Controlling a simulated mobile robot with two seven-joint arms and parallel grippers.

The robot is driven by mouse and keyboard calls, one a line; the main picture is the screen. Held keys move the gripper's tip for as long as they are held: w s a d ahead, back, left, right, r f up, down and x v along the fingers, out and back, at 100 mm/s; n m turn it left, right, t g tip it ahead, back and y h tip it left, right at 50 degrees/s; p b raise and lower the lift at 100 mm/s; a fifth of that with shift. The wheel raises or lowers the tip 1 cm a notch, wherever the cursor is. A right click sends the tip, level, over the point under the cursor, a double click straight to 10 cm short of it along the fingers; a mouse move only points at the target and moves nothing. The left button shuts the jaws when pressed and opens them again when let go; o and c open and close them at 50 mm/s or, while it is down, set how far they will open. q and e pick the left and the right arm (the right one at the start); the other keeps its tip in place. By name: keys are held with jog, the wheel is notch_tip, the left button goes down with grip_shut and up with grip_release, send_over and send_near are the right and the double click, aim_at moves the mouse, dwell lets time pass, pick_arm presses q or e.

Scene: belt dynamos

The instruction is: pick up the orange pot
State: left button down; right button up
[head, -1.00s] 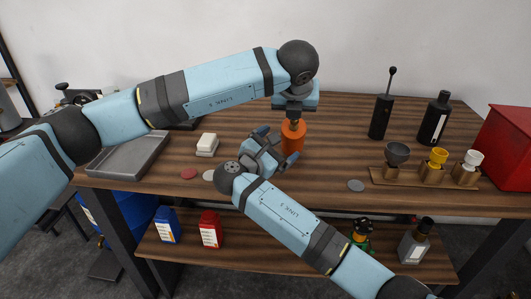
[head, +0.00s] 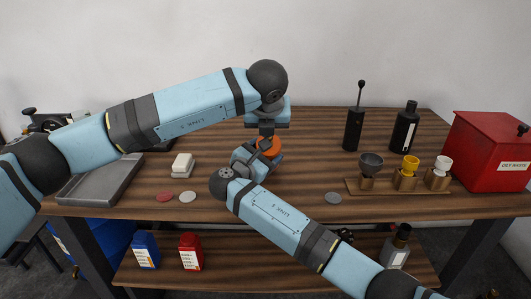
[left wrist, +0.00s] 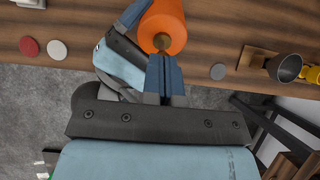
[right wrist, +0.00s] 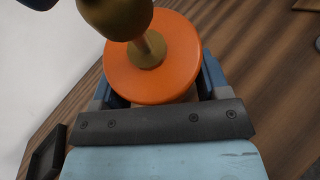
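The orange pot (head: 269,147) is a round orange body with a brass stem and knob. It is above the middle of the table, partly hidden by my grippers. My left gripper (head: 267,131) comes down from above; in the left wrist view its fingers (left wrist: 165,58) are together at the pot's brass end (left wrist: 162,42) and look shut on it. My right gripper (head: 258,150) reaches in from the front left. In the right wrist view its open fingers stand on both sides of the orange body (right wrist: 150,75); contact is hidden behind the rim.
At right stand a holder (head: 385,186) with three cups, a black bottle (head: 405,127), a black lever device (head: 353,130) and a red bin (head: 490,155).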

pick_arm(q)
jog(key=shift+f, duration=0.15)
pick_arm(e)
jog(key=c, duration=0.4)
pick_arm(q)
jog(key=shift+w+r, duration=0.1)
jog(key=shift+r, duration=0.5)
pick_arm(e)
jog(key=shift+o, duration=0.2)
jog(key=shift+f, duration=0.1)
jog(key=shift+f, duration=0.15)
pick_arm(q)
jog(key=v, duration=1.2)
